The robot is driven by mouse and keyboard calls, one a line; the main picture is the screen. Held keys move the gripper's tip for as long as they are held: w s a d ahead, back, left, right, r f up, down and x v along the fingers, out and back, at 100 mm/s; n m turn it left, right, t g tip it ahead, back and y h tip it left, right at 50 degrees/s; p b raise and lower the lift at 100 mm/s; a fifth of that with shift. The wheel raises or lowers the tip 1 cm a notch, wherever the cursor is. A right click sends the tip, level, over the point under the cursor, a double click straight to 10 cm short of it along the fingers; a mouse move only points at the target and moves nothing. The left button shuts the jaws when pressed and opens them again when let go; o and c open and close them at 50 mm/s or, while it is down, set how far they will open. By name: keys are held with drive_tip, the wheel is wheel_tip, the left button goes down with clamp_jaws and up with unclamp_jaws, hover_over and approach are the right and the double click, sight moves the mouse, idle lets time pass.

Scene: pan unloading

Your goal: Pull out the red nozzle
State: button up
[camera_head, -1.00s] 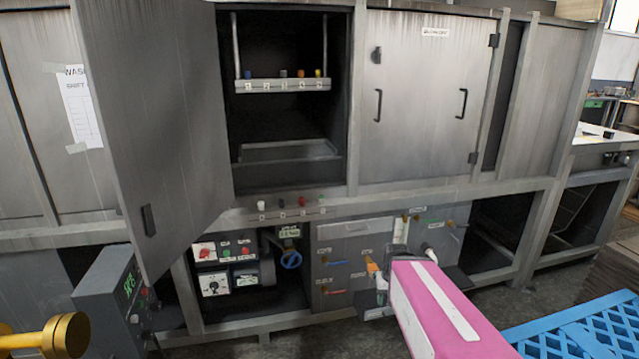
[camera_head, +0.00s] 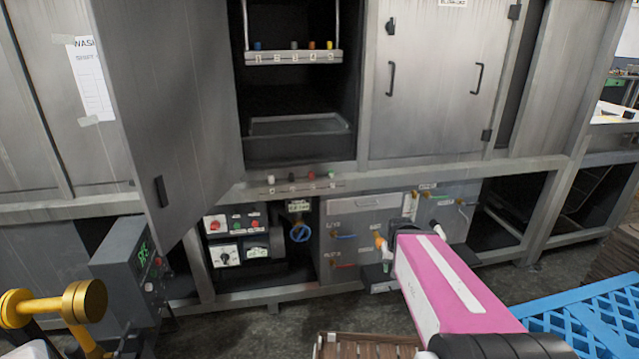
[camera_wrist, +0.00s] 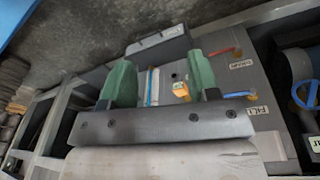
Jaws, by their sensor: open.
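A small red nozzle (camera_head: 311,176) stands in a row on the ledge below the open cabinet, between a black nozzle (camera_head: 292,177) and a green one (camera_head: 332,174). My gripper shows in the wrist view (camera_wrist: 160,70) with its two green fingers wide apart and nothing held between them. In the head view my pink arm reaches from the lower right toward the lower panel, and its end is right of and below the red nozzle, well apart from it. The red nozzle is not recognisable in the wrist view.
A grey cabinet door (camera_head: 180,110) stands open at left. Inside, a rack (camera_head: 293,58) holds several coloured nozzles above a tray (camera_head: 298,124). The lower panel has a blue handwheel (camera_head: 300,232) and valve handles. A blue crate (camera_head: 590,330) is at lower right.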

drive_tip(key=w+a+r+t+h, duration=0.1)
drive_tip(key=w+r+t, duration=0.15)
drive_tip(key=w, duration=0.25)
drive_tip(key=w+a+r+t, duration=0.1)
drive_tip(key=w+a+t, duration=0.15)
drive_tip(key=w, duration=0.25)
drive_tip(key=n+t+y, duration=0.6)
drive_tip(key=t+y, duration=0.3)
drive_tip(key=y, duration=0.2)
approach(313, 174)
drive_tip(key=x, duration=1)
drive_tip(key=shift+w+a, duration=0.15)
drive_tip(key=shift+w, duration=0.05)
clamp_jaws()
